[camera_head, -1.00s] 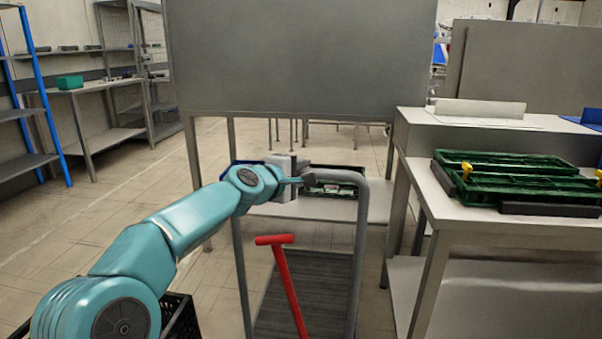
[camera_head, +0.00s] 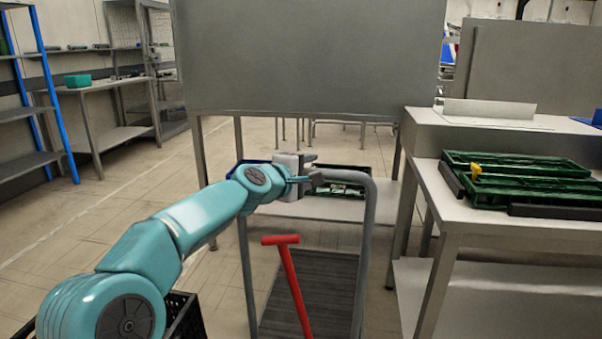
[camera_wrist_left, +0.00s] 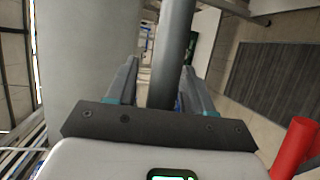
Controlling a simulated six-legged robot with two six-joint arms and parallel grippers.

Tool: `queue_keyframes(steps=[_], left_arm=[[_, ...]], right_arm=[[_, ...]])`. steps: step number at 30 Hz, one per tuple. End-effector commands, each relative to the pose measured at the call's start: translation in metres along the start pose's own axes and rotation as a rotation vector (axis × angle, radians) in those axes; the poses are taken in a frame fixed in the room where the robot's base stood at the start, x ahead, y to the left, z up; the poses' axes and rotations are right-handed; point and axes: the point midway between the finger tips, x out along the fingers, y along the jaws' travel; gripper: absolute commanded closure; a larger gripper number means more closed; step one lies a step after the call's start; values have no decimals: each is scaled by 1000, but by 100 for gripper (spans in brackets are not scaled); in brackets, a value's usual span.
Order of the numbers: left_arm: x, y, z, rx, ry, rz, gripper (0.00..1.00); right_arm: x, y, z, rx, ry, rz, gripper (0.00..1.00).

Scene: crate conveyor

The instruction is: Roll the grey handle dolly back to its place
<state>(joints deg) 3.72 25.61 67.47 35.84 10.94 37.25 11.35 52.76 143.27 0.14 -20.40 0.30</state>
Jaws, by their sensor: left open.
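The dolly has a grey tubular handle (camera_head: 366,235) and a dark ribbed deck (camera_head: 322,285) low on the floor. The deck (camera_wrist_left: 265,85) shows at the right there. My right gripper is not in view.
A red T-shaped handle (camera_head: 290,280) stands in front of the deck. A black crate (camera_head: 186,318) is at the lower left. A table with green crates (camera_head: 515,175) stands at the right. A large grey panel (camera_head: 310,60) stands behind. Floor at the left is clear.

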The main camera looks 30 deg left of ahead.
Motion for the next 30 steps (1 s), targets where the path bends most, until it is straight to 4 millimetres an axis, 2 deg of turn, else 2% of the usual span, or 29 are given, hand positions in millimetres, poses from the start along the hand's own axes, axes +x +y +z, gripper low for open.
queue_keyframes(steps=[5,12,18,24,30], left_arm=[[-22,-2,-1,-1,1,2,48],[-87,-1,-1,0,2,5,48],[-134,1,0,0,1,4,48],[-158,1,-1,0,2,4,48],[-164,1,0,0,1,3,48]], right_arm=[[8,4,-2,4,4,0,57],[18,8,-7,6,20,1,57],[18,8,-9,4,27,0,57],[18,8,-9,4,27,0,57],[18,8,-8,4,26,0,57]])
